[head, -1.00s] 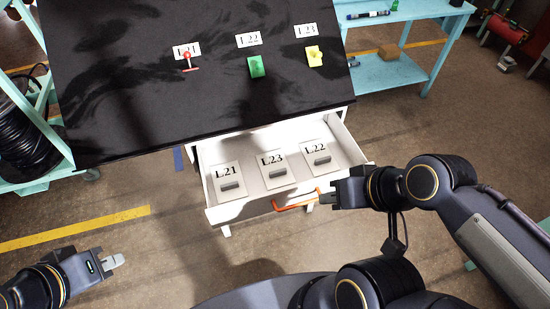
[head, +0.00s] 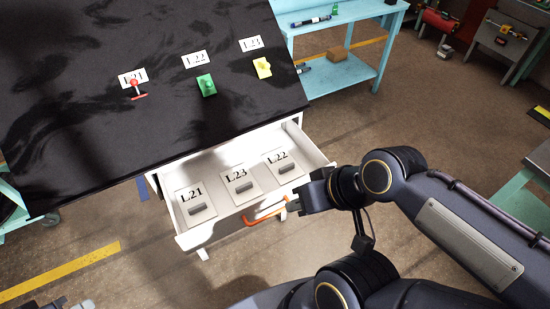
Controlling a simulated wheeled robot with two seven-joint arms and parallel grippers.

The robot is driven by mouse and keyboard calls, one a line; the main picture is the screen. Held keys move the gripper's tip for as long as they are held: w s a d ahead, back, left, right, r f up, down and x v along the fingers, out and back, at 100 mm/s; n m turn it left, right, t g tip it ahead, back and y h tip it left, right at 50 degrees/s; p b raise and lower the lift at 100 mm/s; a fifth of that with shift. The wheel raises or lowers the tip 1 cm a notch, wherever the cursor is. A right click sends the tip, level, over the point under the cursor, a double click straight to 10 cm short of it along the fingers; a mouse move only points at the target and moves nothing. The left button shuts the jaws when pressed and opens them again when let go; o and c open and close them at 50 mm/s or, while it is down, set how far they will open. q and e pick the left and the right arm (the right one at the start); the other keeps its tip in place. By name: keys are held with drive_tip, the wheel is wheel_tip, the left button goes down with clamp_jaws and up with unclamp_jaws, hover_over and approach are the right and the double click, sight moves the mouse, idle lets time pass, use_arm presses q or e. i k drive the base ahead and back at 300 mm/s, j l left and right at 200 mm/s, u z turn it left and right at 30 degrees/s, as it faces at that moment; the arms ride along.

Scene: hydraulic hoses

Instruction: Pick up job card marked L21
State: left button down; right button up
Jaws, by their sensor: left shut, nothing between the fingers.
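The job card marked L21 (head: 196,205) lies flat in the open white drawer, at its left end. It is a pale card with a grey raised grip on it. Cards marked L23 (head: 240,187) and L22 (head: 283,170) lie to its right in the same drawer. My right gripper (head: 293,206) is at the right end of the drawer's orange handle (head: 262,216); I cannot tell whether its fingers are closed on it. My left gripper (head: 84,304) is at the bottom left edge, partly cut off, shut and empty, well away from the cards.
The black tabletop (head: 110,100) above the drawer carries labels L21, L22 and L23 with a red item (head: 135,88), a green item (head: 206,85) and a yellow item (head: 262,68). A teal shelf (head: 345,75) stands behind.

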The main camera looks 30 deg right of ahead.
sight(197, 207)
drive_tip(key=i+j+z, duration=0.15)
drive_tip(key=j, duration=0.15)
drive_tip(key=i+j+z, duration=0.15)
drive_tip(key=j, duration=0.2)
drive_tip(key=i+j+z, duration=0.15)
drive_tip(key=j, duration=0.2)
drive_tip(key=i+j+z, duration=0.15)
drive_tip(key=j, duration=0.25)
drive_tip(key=j+z, duration=0.15)
drive_tip(key=j, duration=0.2)
drive_tip(key=i, duration=0.05)
